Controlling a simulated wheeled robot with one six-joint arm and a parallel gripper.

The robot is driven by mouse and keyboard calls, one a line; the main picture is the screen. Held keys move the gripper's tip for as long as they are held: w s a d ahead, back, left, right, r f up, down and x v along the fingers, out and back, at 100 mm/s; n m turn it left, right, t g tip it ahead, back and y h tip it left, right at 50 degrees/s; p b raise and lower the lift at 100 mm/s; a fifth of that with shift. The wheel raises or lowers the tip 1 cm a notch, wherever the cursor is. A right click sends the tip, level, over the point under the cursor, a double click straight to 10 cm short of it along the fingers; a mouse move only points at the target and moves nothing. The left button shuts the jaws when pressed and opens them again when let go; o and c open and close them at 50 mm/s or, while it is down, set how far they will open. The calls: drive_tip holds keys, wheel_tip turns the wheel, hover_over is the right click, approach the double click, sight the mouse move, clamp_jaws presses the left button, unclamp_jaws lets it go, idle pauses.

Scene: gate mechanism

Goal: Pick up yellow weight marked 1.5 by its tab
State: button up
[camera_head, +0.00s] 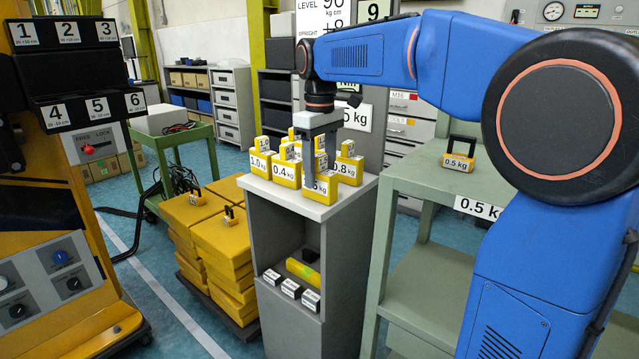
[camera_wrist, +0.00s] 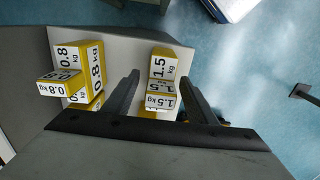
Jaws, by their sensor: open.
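The yellow weight marked 1.5 kg (camera_wrist: 172,58) stands on the grey cabinet top, with its labelled upper tab (camera_wrist: 160,87) between the two open fingers of my gripper (camera_wrist: 161,82) in the wrist view. A gap shows on each side of the tab. In the head view, my gripper (camera_head: 320,172) points down over the front edge of the cabinet top. The yellow weight below it (camera_head: 321,190) has its label partly hidden by a finger. Nothing is visibly held.
Other yellow weights stand close by on the cabinet top (camera_head: 308,209): 1.0 kg (camera_head: 261,163), 0.4 kg (camera_head: 287,172) and 0.8 kg (camera_head: 349,170). In the wrist view, 0.8 kg weights (camera_wrist: 90,58) are left of my fingers. A green table (camera_head: 425,178) stands to the right.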

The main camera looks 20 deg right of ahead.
drive_tip(key=shift+f, duration=1.35)
drive_tip(key=shift+c, duration=0.4)
clamp_jaws()
drive_tip(key=shift+r, duration=0.1)
